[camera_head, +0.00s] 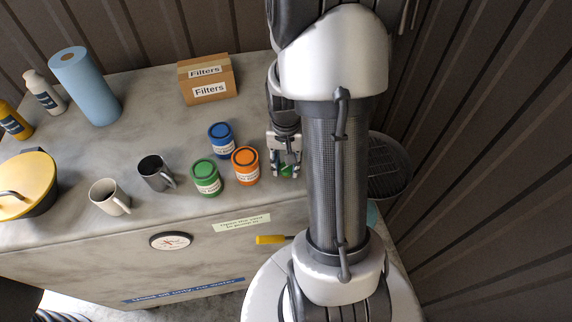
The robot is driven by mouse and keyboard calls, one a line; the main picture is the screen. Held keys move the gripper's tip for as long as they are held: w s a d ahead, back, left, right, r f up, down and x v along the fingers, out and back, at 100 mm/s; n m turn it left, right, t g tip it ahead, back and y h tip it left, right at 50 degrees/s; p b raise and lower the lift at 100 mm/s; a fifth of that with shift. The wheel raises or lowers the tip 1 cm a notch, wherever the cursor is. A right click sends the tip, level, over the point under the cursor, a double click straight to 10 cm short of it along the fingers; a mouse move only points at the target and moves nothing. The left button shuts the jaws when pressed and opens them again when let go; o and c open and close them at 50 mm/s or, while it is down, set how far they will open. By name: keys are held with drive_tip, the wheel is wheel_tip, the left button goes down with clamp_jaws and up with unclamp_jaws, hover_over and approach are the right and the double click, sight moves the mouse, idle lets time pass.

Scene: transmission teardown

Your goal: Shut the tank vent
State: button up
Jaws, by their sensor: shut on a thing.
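My gripper (286,171) points down at the right end of the grey tank top (140,210), just right of the orange can. It is shut on a small green part (287,170), which shows between the fingers and looks like the vent's handle. The fingers hide most of this part, so I cannot tell how it is turned. My white and grey arm hides the area right of the gripper. A pale green label (242,223) on the tank front appears to mention the vent.
Blue (222,141), green (206,177) and orange (245,166) cans stand close left of the gripper. Two mugs, a yellow-lidded pot (27,181), a blue roll (85,86) and a Filters box (208,80) stand further off. A yellow lever (270,239) sticks out in front.

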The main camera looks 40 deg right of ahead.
sight(285, 167)
drive_tip(key=m+b, duration=0.1)
drive_tip(key=m, duration=0.4)
idle(0.6)
drive_tip(key=o, duration=1.1)
wheel_tip(285, 167, up, 12)
drive_tip(key=shift+r, duration=0.1)
drive_tip(key=shift+a, duration=0.1)
idle(0.4)
